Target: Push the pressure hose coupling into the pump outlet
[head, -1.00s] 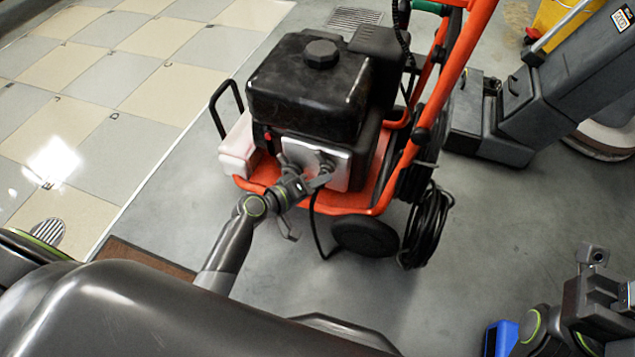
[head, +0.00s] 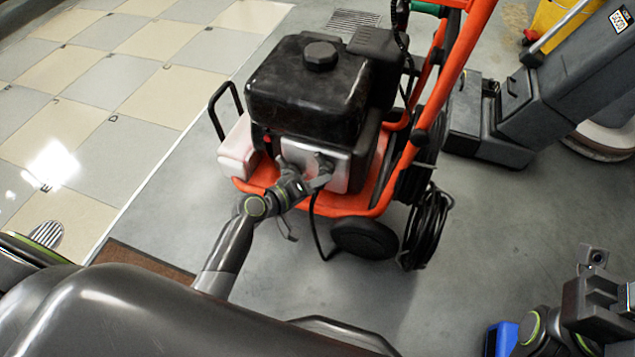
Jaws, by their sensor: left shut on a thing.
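The pump (head: 338,172) is the silvery block on the front of the orange-framed pressure washer, below its black engine. My left gripper (head: 318,178) is right at the pump's front face, shut on the hose coupling at the end of the black pressure hose (head: 317,232). The gripper and the dark fittings hide the coupling and the outlet, so I cannot tell whether the coupling is inside it. The hose hangs below the gripper. My right arm's end (head: 592,300) is at the lower right, away from the washer; its fingers are not clear.
The washer's orange frame (head: 440,100), black wheel (head: 365,239) and coiled hose (head: 430,230) stand right of the pump. A white container (head: 237,150) sits at its left. A dark grey machine (head: 560,80) stands at upper right.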

